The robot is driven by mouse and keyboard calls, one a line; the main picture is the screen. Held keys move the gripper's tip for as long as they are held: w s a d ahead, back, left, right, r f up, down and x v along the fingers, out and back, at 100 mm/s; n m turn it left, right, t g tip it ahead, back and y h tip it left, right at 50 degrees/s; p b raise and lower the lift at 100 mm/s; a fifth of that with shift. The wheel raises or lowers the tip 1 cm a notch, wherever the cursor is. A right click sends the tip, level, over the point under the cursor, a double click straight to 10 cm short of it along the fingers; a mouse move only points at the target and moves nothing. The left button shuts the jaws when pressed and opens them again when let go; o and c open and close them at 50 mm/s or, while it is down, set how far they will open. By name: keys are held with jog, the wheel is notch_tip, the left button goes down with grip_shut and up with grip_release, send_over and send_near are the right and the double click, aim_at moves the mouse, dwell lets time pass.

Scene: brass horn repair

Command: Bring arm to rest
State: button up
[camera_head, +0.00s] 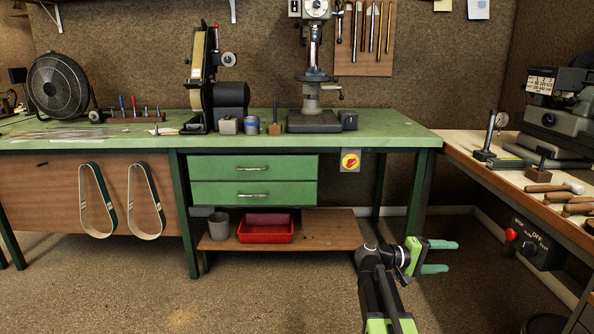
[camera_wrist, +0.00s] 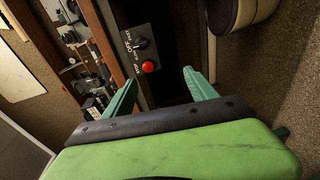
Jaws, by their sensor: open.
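My gripper (camera_head: 443,256) is at the lower right of the head view, in front of the gap between the green bench and the right-hand wooden bench. Its two green fingers are spread apart and point to the right, with nothing between them. In the wrist view my gripper (camera_wrist: 160,88) also shows open and empty. Beyond its fingers is a dark control box (camera_wrist: 140,45) with a red button. My arm is bent, held above the floor, and touches nothing that I can see.
The green bench (camera_head: 390,135) carries a belt grinder (camera_head: 208,85) and a drill press (camera_head: 314,90). Below it, a low shelf (camera_head: 330,228) holds a red tray (camera_head: 266,240) and a grey bucket (camera_head: 219,226). The wooden bench (camera_head: 480,160) holds hammers (camera_head: 555,188). The floor (camera_head: 280,290) in front is clear.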

jog(key=s+a+f+y, duration=0.45)
jog(key=a+f, duration=0.25)
jog(key=a, duration=0.3)
jog(key=s+a+f+y, duration=0.3)
jog(key=a+f+y, duration=0.35)
jog(key=a, duration=0.35)
jog(key=s+a+f+y, duration=0.3)
jog(key=a+f+y, duration=0.3)
jog(key=a, duration=0.4)
notch_tip(320, 180, up, 37)
jog(key=a+p, duration=0.2)
jog(key=p, duration=3.6)
jog(key=shift+s, duration=0.2)
jog(key=shift+f, duration=0.1)
